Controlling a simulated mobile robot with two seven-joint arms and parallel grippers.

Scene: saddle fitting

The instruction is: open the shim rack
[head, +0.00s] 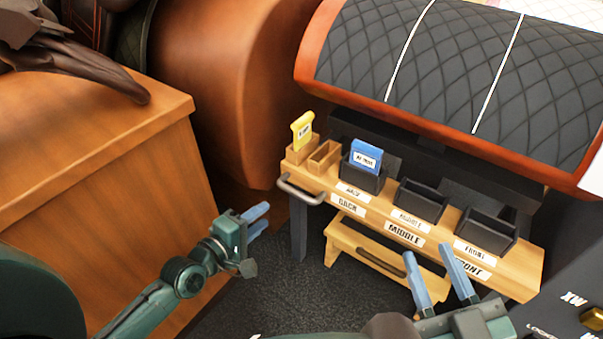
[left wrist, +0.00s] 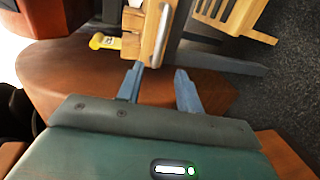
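The shim rack (head: 415,233) is a pale wooden shelf with labels BACK, MIDDLE and FRONT. A grey bar handle (head: 300,193) is on its left end; this handle also shows in the left wrist view (left wrist: 163,35). A yellow shim (head: 301,131) stands in a wooden slot at the left, and a blue shim (head: 367,155) stands in the black back bin. My left gripper (head: 266,216) is open and empty, below and left of the handle and apart from it. My right gripper (head: 427,251) is open and empty in front of the rack's right half.
The middle bin (head: 421,200) and front bin (head: 487,232) look empty. A lower wooden step with a handle (head: 381,262) is under the rack. A brown wooden cabinet (head: 110,165) stands at the left. A quilted saddle panel (head: 430,70) is behind. Dark carpet (head: 290,288) is free between.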

